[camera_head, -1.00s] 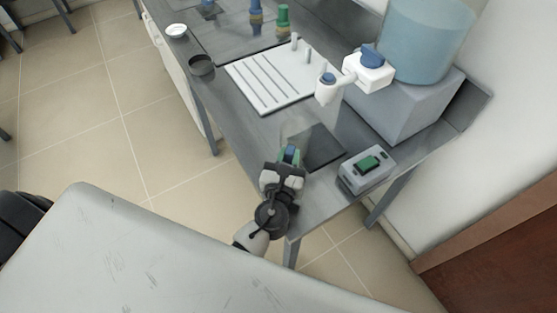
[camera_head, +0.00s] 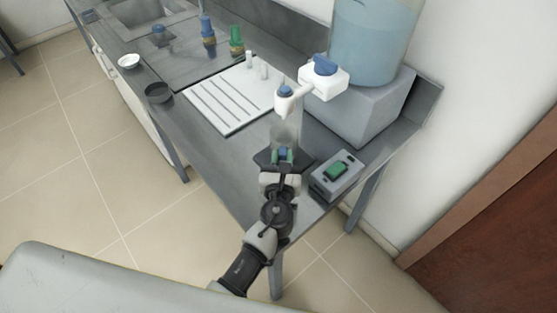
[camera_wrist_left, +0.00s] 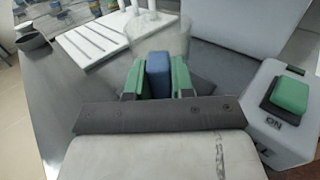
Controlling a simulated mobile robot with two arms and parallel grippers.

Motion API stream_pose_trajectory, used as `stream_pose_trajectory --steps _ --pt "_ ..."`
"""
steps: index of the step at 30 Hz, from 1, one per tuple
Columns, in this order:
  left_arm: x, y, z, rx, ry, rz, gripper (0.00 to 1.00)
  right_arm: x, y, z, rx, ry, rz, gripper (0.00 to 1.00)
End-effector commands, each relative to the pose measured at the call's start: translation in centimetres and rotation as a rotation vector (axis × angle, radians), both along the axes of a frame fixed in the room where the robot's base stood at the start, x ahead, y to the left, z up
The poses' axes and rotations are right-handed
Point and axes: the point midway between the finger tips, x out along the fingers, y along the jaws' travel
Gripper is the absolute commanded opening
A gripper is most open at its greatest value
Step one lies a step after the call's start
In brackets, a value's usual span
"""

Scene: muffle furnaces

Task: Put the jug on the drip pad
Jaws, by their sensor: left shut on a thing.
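The jug (camera_head: 287,132) is a clear, see-through vessel with a blue handle. My left gripper (camera_head: 282,156) is shut on the handle, and the green-padded fingers pinch the blue handle (camera_wrist_left: 157,74) in the left wrist view. The drip pad (camera_head: 301,162) is a dark square on the bench, partly hidden by the jug and my gripper. It also shows in the wrist view (camera_wrist_left: 215,68). The jug is upright over the pad, below the white tap. I cannot tell if its base touches the pad. My right gripper is out of view.
The white tap (camera_head: 284,103) hangs close above the jug, from a big blue water tank (camera_head: 372,45) on a grey block. A grey switch box with a green button (camera_head: 336,172) stands right of my gripper. A white grooved rack (camera_head: 225,105) lies to the left.

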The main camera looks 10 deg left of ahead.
Motion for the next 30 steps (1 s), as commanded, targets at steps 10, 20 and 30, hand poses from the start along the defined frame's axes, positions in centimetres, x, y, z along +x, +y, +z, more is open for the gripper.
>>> stream_pose_trajectory --steps 10,20,30 --pt "0.0 0.0 0.0 0.000 -0.001 0.000 0.00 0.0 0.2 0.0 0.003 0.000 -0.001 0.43" --pt "0.0 0.0 -0.6 0.000 -0.001 0.000 0.00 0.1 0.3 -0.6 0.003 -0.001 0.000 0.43" --pt "0.0 0.0 -1.2 0.000 -0.001 0.000 0.25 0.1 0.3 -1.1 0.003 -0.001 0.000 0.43"
